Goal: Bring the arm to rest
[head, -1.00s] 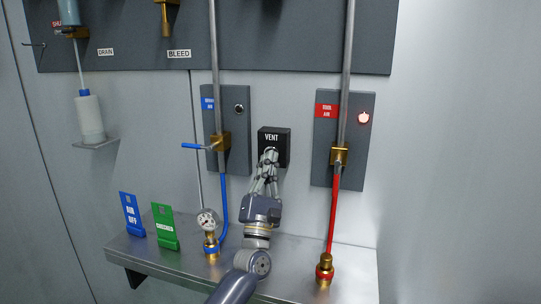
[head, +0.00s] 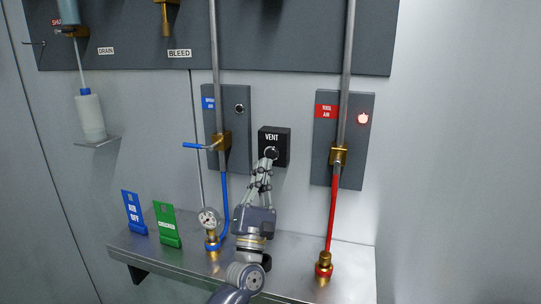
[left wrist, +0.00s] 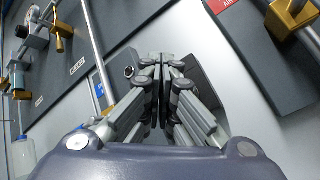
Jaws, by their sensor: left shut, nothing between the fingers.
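My left gripper (head: 268,160) is shut and empty, its fingertips at or just below the round knob of the black VENT box (head: 274,136) on the wall. I cannot tell whether the tips touch it. In the left wrist view the shut fingers (left wrist: 165,60) point away from the camera and cover much of the dark box behind them. My left arm comes up from the bottom of the head view, over the shelf. My right gripper does not show.
Panels with pipes and valves flank the box: blue-handled valve (head: 219,141) left, red hose (head: 332,215) right. The metal shelf (head: 295,258) below holds a gauge (head: 208,219), a blue tag (head: 134,213) and a green tag (head: 167,224).

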